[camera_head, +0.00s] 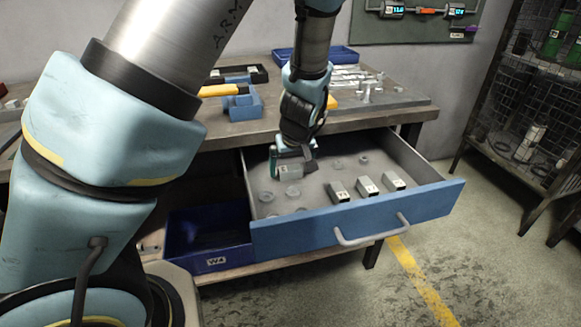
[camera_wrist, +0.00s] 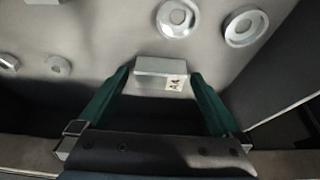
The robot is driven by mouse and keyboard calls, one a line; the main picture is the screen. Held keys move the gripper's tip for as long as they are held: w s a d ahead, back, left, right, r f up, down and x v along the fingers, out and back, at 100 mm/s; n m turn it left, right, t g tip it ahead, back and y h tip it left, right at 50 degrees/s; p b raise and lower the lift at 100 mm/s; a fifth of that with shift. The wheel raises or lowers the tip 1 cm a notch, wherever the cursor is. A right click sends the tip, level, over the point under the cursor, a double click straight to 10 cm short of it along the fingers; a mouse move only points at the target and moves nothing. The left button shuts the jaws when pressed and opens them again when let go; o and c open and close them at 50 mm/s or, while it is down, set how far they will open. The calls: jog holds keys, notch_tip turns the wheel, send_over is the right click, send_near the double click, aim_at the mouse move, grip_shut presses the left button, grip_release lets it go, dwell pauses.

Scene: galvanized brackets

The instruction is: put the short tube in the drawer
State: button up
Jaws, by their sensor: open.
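The blue-fronted drawer (camera_head: 350,219) is pulled open under the workbench. A short grey square tube (camera_head: 290,172) with a small white label is in the drawer, at its left rear, below my gripper (camera_head: 293,158). In the wrist view the tube (camera_wrist: 150,66) lies between the tips of the two green fingers of my gripper (camera_wrist: 160,76). The fingers are spread, with a gap showing on each side of the tube. It looks to be resting on the drawer floor, though its underside is hidden.
Three labelled square tubes (camera_head: 367,187) lie in the drawer's right half, with several round flanged parts (camera_head: 293,191) around. A dark blue bin (camera_head: 208,262) stands left of the drawer. The bench top (camera_head: 385,116) overhangs the drawer's rear. A wire rack (camera_head: 520,130) is at right.

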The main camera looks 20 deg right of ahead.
jog(key=d+p+v, duration=0.1)
jog(key=p+v, duration=0.1)
jog(key=v, duration=1)
jog(key=a+r+g, duration=0.1)
jog(key=a+g, duration=0.2)
jog(key=a, duration=2.7)
jog(key=shift+w+a+r, duration=0.3)
jog(key=shift+w+r, duration=0.05)
jog(key=shift+r, duration=0.05)
notch_tip(320, 180, up, 5)
jog(key=p, duration=0.5)
jog(key=shift+r, duration=0.15)
jog(key=shift+c, duration=0.2)
